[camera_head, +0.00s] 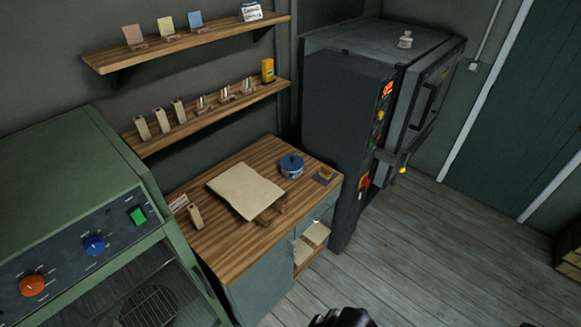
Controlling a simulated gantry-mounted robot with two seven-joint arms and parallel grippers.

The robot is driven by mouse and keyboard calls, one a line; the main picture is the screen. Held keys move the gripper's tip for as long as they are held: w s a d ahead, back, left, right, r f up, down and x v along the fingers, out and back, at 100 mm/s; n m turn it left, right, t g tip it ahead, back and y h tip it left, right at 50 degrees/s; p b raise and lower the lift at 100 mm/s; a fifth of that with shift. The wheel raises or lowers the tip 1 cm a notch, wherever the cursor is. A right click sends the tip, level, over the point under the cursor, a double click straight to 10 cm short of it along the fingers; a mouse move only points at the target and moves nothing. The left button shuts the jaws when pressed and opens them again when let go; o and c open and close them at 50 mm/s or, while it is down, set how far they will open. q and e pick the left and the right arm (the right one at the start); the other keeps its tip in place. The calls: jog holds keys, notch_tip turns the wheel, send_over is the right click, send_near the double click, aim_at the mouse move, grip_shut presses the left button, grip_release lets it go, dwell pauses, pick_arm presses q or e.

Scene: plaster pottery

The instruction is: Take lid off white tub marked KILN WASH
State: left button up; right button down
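A small round tub (291,170) with a blue lid (291,161) stands on the wooden worktop, right of a beige board. The lid sits on top of it. Its lower body looks pale, and any lettering on it is too small to read. Neither gripper's fingers show. A dark rounded part, which looks like part of my own arm, enters at the bottom edge, well apart from the tub.
The worktop (232,245) also bears a beige board (245,189) and a small dark tile (324,176). A dark kiln (340,110) stands to the right, a green oven (70,190) to the left. Two shelves hang above.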

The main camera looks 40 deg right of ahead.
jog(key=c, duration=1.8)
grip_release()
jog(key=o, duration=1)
